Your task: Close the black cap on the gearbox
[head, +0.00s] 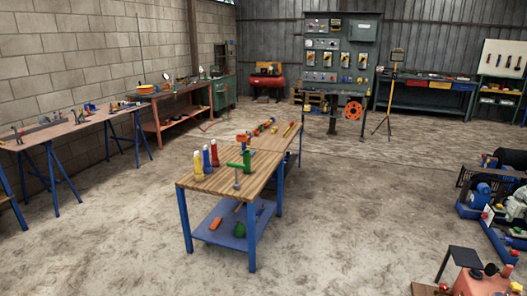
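No gearbox can be made out with certainty. A red housing (482,284) at the bottom right corner is cut off by the frame edge and may be part of the machine. Small dark round parts (491,269) sit on its top. A dark flat plate (463,257) stands tilted beside it. I cannot tell whether any of these is the black cap, or whether a cap is open or closed. Neither of my grippers shows in the head view.
A wooden-top table (225,185) with blue legs stands in the middle, holding bottles and tools. Blue machinery with motors (480,192) stands at the right edge. Workbenches (75,128) line the left wall. The concrete floor (350,220) between table and machinery is clear.

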